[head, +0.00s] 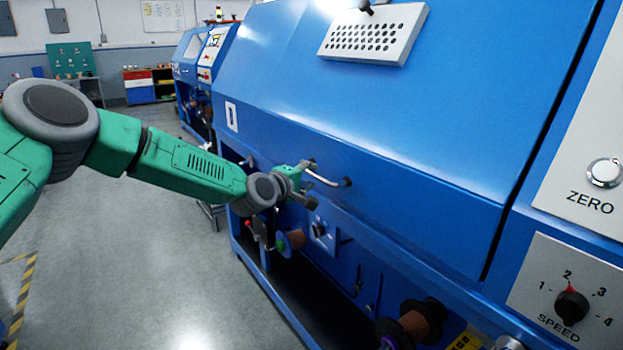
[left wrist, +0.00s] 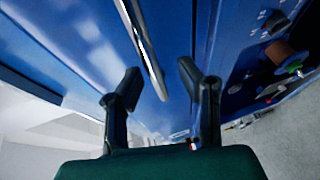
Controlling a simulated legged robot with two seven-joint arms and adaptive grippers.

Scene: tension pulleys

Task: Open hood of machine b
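A large blue machine fills the head view, with its wide sloping blue hood (head: 380,110) down. A bent metal handle (head: 330,181) is fixed near the hood's lower edge. My left gripper (head: 305,187) is at the handle's left end. In the left wrist view, my left gripper (left wrist: 158,78) has its two fingers spread, and the shiny handle bar (left wrist: 146,50) runs between them with gaps to the fingers. The white letter plate (head: 231,116) on the hood is hard to read. My right gripper is not in view.
Below the hood are copper-coloured spools (head: 413,325) and a small knob panel (head: 322,236). A speed dial (head: 571,306) and a zero button (head: 604,173) are at the right. Another blue machine (head: 205,60) stands behind. The grey floor (head: 140,240) at left is clear.

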